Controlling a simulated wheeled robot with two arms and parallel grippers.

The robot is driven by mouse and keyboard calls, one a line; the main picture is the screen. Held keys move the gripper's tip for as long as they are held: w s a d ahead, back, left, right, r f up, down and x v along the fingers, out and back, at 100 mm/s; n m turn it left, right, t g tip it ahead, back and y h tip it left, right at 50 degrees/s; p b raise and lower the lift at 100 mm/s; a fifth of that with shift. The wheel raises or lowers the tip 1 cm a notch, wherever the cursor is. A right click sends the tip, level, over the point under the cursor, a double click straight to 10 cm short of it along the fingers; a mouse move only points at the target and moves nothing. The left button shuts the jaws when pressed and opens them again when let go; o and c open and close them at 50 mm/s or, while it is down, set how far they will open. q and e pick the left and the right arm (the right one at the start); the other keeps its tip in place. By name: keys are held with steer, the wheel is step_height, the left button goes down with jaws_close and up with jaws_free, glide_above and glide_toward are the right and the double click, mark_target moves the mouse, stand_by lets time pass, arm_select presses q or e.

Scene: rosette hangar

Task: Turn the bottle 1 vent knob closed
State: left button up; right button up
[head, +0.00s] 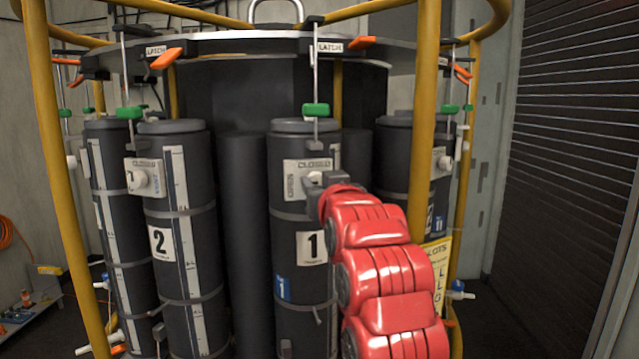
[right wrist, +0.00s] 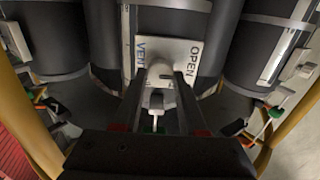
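Bottle 1 (head: 297,279) is a dark grey cylinder with a "1" label, in the middle of the head view. Its vent plate (head: 296,168) reads CLOSED at the top and OPEN at the left side. My right gripper (head: 316,190) is at this plate and covers most of the vent knob there. In the right wrist view the pale vent knob (right wrist: 161,72) shows between the two fingertips, in front of the plate with VENT and OPEN. The fingers stand apart on either side of it; firm contact is not visible. My left gripper is not in view.
Bottle 2 (head: 160,275) stands to the left with its own white knob (head: 139,180). A green handle (head: 315,110) hangs above bottle 1. Yellow frame posts (head: 424,120) flank the rack, one close to my right arm. A shutter (head: 572,130) is at the right.

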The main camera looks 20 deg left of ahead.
jaws_close()
